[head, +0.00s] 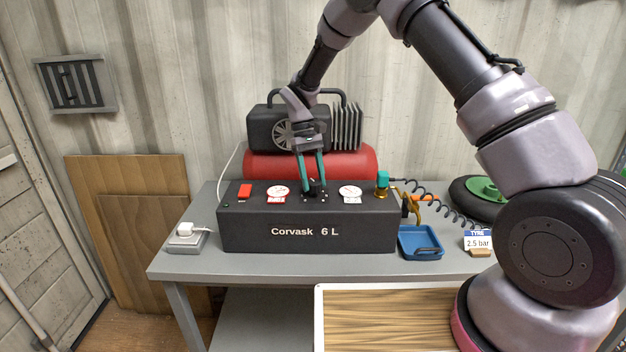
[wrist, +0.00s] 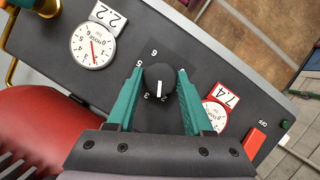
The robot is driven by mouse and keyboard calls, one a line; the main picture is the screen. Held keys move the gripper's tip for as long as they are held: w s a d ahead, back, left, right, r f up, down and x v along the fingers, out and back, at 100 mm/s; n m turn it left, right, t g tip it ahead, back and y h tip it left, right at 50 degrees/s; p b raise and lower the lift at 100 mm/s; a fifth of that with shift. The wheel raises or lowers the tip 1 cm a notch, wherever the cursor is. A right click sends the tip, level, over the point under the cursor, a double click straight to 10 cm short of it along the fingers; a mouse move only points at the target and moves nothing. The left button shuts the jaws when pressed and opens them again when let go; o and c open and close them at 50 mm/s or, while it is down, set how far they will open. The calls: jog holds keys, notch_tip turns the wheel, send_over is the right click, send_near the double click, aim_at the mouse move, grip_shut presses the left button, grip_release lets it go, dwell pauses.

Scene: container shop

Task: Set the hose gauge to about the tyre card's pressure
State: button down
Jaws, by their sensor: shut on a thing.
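The black compressor box (head: 300,231) stands on the grey bench. My gripper (head: 314,188) reaches down to its top. In the wrist view my teal fingers (wrist: 160,74) are shut on the round black knob (wrist: 158,84), one on each side. The knob's white mark points toward the bottom of that view, near the small numbers. The hose gauge (wrist: 93,46) has a red needle, and its plate (wrist: 108,14) reads 2.2. It also shows in the head view (head: 350,191). The tyre card (head: 478,241) reads 2.5 bar.
A second gauge (wrist: 213,113) has a plate reading 7.4. A red switch (head: 245,191) sits at the box's left. A brass fitting with a teal cap (head: 383,180), a coiled hose (head: 428,194) and a blue tray (head: 421,243) are at the right. A red tank (head: 352,163) stands behind.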

jog(key=shift+m+y, duration=0.3)
jog(key=shift+m, duration=0.3)
jog(key=shift+c, duration=1.4)
grip_release()
jog(key=v, duration=1)
jog(key=shift+w+r, duration=0.25)
jog(key=shift+r, duration=0.1)
